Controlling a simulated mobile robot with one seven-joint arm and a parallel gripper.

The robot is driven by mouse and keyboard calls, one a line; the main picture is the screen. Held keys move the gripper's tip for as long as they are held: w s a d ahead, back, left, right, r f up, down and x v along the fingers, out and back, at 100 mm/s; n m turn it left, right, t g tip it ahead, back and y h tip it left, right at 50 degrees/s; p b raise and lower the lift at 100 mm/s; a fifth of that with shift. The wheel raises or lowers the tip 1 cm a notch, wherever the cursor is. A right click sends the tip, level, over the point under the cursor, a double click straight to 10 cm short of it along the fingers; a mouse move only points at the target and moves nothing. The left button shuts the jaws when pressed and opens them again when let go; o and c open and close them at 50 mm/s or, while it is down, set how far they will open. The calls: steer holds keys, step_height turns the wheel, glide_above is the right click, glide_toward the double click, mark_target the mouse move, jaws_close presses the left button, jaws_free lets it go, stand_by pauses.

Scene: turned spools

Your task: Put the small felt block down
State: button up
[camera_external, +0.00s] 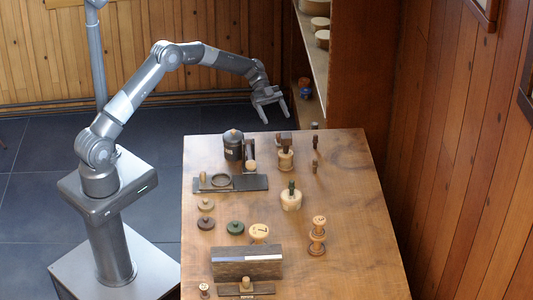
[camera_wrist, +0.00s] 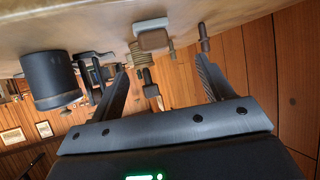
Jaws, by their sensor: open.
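My gripper (camera_external: 270,117) is open and empty, raised beyond the far edge of the table. In the wrist view its two fingers (camera_wrist: 164,66) are spread wide with nothing held between them.
A dark canister (camera_external: 233,147) stands left of the spool, beside an upright dark fitting. Small dark pegs (camera_external: 315,167) stand to the right. The table's right side is clear.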

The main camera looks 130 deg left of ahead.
steer(key=x, duration=0.3)
steer(key=shift+w+d+f, duration=0.15)
steer(key=shift+w+f, duration=0.05)
steer(key=shift+w, duration=0.15)
steer(key=x, duration=0.5)
steer(key=shift+d, duration=0.45)
steer(key=c, duration=1.1)
steer(key=shift+r, duration=0.15)
